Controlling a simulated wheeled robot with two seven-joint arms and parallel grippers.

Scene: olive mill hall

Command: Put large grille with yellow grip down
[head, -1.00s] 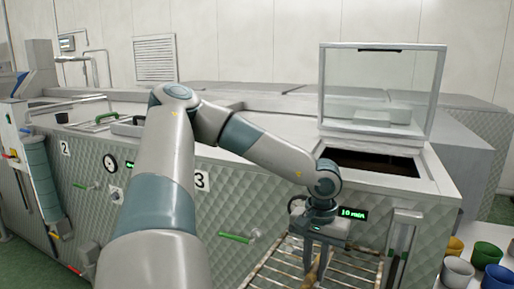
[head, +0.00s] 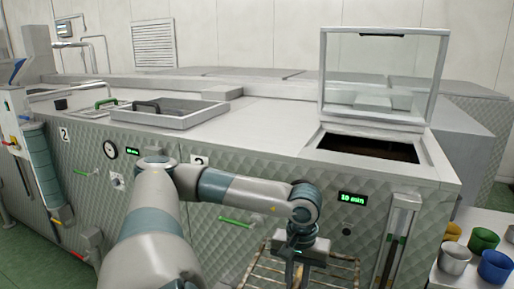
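The large grille (head: 262,272), a rack of pale yellow-brown bars, shows at the bottom edge in front of the machine's quilted side. Its lower part is cut off by the picture edge, and I cannot make out its yellow grip. My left gripper (head: 297,280) points down over the grille, with its fingertips at the bottom edge. I cannot tell whether the fingers are closed on the grip or apart. My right gripper is not in view.
The long steel machine (head: 240,150) fills the middle. A clear lid (head: 385,75) stands open over a dark hatch (head: 370,148). Coloured cups (head: 484,240) stand on a table at lower right.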

